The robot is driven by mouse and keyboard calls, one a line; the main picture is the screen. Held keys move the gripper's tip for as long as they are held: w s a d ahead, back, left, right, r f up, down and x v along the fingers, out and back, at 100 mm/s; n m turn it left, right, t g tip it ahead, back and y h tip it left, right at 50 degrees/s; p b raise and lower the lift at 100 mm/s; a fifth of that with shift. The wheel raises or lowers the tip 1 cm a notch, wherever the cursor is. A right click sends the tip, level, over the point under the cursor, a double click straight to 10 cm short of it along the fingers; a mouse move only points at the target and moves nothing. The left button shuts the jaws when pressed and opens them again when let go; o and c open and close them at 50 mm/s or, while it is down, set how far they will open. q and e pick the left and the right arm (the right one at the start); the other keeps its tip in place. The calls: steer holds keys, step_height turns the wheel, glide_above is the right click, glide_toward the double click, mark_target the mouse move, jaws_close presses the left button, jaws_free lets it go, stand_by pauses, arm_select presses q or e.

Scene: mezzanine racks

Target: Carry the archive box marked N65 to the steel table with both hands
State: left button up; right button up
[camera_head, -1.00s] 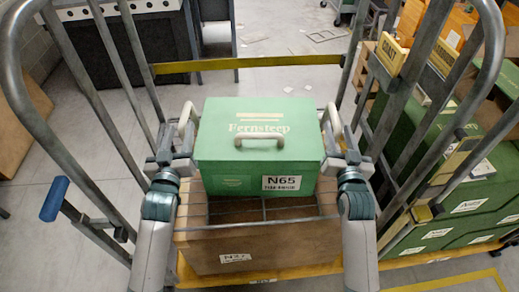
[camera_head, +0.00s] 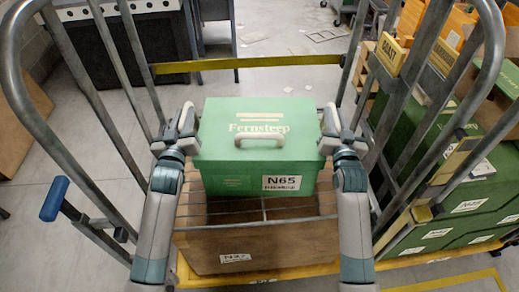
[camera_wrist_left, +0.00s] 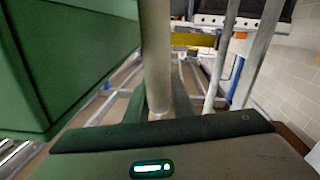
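My left gripper (camera_head: 184,122) is at the box's left side handle, and my right gripper (camera_head: 331,124) is at the right one. In the left wrist view, the box's green side (camera_wrist_left: 70,60) fills the upper left, and a pale upright handle bar (camera_wrist_left: 156,55) stands directly before the gripper. The fingertips are not clear, so I cannot tell whether either gripper is closed.
Grey cart rails (camera_head: 95,170) rise on both sides, close to my arms. A yellow bar (camera_head: 250,63) crosses behind the box. Several green boxes (camera_head: 430,205) stand at the right. A dark table-like unit (camera_head: 135,45) stands at the back left. Floor shows beyond the cart.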

arm_select(q)
jaws_close()
arm_select(e)
jaws_close()
